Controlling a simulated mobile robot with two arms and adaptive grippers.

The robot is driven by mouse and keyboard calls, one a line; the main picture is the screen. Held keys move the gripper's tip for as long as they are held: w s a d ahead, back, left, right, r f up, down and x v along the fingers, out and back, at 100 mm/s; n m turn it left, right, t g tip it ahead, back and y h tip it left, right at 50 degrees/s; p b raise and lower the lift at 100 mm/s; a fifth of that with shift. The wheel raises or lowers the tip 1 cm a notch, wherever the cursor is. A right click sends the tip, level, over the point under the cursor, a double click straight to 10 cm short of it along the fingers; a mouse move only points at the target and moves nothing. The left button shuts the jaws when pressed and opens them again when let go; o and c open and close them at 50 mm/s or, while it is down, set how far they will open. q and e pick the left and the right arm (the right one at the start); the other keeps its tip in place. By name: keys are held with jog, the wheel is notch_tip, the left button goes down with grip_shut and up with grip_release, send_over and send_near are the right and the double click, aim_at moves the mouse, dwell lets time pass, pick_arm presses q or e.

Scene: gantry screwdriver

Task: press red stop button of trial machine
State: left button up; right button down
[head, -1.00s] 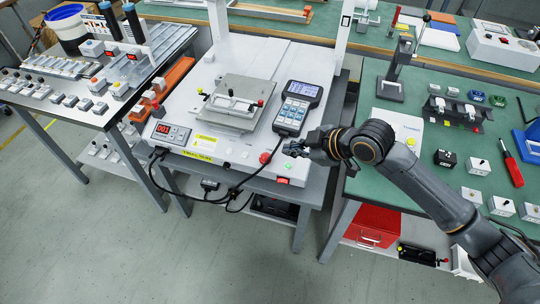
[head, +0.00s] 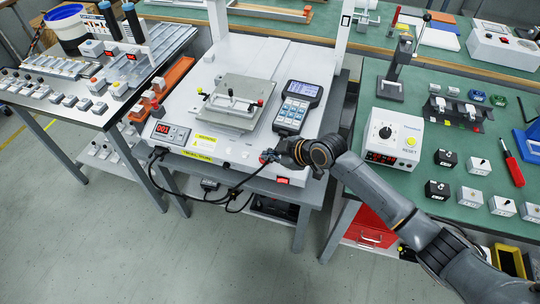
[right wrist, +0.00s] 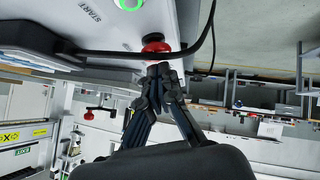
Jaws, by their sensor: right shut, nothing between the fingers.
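The trial machine (head: 190,115) is a white bench unit with a red 001 display at its front left. Its red stop button shows in the right wrist view (right wrist: 156,45), on the front face beside a black cable. My right gripper (head: 270,156) is at the machine's front right corner and hides most of the button in the head view. In the right wrist view its shut fingertips (right wrist: 160,70) are at the button, touching or almost touching it; I cannot tell whether it is pushed in. Nothing is between the fingers. My left gripper is not in view.
A green START button (right wrist: 128,4) sits near the red one. A black cable loops close by the gripper. A handheld pendant (head: 297,107) lies on the machine's right side. A green table (head: 460,150) with a controller box (head: 396,138) and several switch boxes stands to the right.

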jog(key=shift+f, duration=0.25)
jog(key=shift+w+d+f+b, duration=0.15)
jog(key=shift+f+b, duration=0.3)
jog(key=shift+w+d+f+b, duration=0.1)
jog(key=shift+f+b, duration=0.3)
jog(key=shift+s+r, duration=0.1)
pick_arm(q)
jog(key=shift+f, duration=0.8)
pick_arm(e)
jog(key=shift+f, duration=0.2)
jog(key=shift+r+p, duration=0.4)
jog(key=shift+p, duration=0.2)
jog(key=r+p, duration=0.3)
jog(key=r, duration=0.1)
jog(key=shift+s+a+p, duration=0.3)
jog(key=shift+s+a, duration=0.05)
jog(key=shift+s, duration=0.05)
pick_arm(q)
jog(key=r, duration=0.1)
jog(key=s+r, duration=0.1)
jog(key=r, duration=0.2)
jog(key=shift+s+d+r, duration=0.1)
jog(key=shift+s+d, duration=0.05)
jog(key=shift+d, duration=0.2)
pick_arm(e)
jog(key=v, duration=1)
